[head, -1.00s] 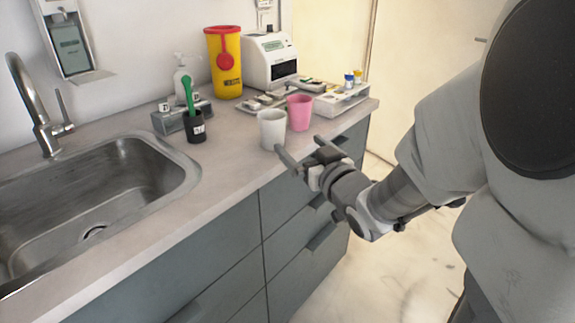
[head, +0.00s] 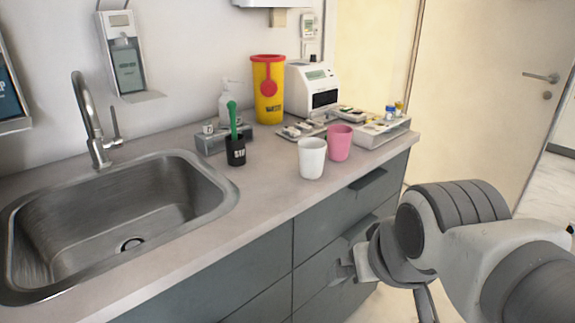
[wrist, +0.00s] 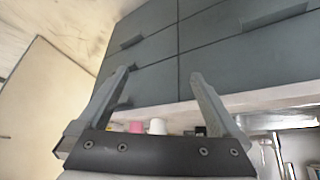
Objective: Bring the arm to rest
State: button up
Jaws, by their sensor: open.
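My gripper (wrist: 158,100) is open and empty in the wrist view, its two fingers spread wide before the grey drawer fronts. In the head view my arm is folded at the lower right, and the gripper end (head: 350,265) shows only in part, below the counter edge and in front of the drawers. The fingertips are hard to make out there. A white cup (head: 312,158) and a pink cup (head: 340,143) stand upright on the counter, apart from the gripper.
The counter (head: 265,190) holds a sink (head: 120,215), a black pot (head: 236,152) with a green-handled item, a yellow bin (head: 268,92), a white device (head: 312,88) and a tray (head: 382,133). The drawer fronts (head: 330,235) are near my gripper. A door (head: 490,90) stands at the right.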

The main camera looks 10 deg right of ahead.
jog(key=shift+s+a+g, duration=0.15)
jog(key=shift+s+a, duration=0.05)
jog(key=shift+s, duration=0.3)
jog(key=shift+s+a+g, duration=0.15)
jog(key=shift+s, duration=0.3)
notch_tip(320, 180, up, 21)
jog(key=p, duration=2.1)
